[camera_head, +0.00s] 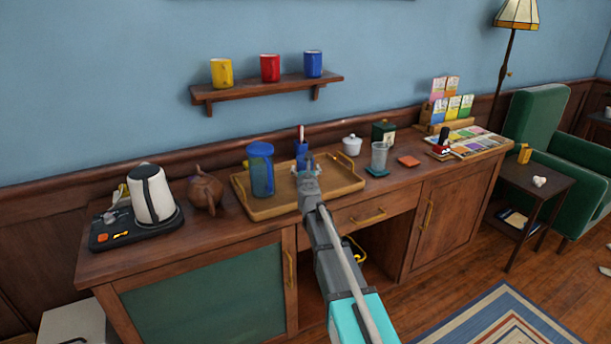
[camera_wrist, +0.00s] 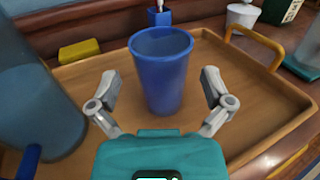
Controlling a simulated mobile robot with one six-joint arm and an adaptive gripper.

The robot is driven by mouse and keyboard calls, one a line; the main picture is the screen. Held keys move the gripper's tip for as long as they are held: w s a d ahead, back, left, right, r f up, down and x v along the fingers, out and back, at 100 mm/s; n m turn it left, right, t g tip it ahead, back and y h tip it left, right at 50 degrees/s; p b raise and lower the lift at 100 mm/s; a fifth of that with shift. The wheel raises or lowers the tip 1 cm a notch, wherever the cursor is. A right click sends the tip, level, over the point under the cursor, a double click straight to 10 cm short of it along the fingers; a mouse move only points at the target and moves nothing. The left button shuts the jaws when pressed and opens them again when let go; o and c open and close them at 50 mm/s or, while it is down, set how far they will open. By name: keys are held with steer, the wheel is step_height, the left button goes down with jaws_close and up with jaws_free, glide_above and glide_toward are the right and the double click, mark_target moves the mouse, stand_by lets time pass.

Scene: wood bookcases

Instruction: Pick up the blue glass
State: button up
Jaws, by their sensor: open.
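The blue glass (camera_wrist: 161,72) stands upright on a wooden tray (camera_wrist: 255,105), in the middle of the wrist view. My gripper (camera_wrist: 160,86) is open, its two fingers spread on the left and right of the glass with a visible gap on each side. The glass appears empty. In the head view my gripper (camera_head: 308,166) is over the tray (camera_head: 347,180) on the sideboard, and it mostly hides the glass there.
A large blue pitcher (camera_head: 260,170) stands on the tray to the left, close to my gripper; it also fills the wrist view's left side (camera_wrist: 35,95). A blue holder (camera_head: 301,150) with a brush and a yellow block (camera_wrist: 80,50) are behind. A clear glass (camera_head: 379,156) stands right.

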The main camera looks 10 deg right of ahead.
steer(key=shift+w, duration=0.1)
steer(key=shift+w+d+r, duration=0.1)
steer(key=shift+w+d, duration=0.05)
steer(key=shift+w, duration=1.1)
steer(key=shift+w+d, duration=0.15)
steer(key=shift+w, duration=1.1)
steer(key=c, duration=1)
steer(key=shift+r, duration=0.15)
steer(key=s+r+p, duration=0.8)
steer(key=s, duration=0.1)
steer(key=s+r+p, duration=0.4)
steer(key=s+p, duration=0.1)
steer(key=shift+r, duration=0.4)
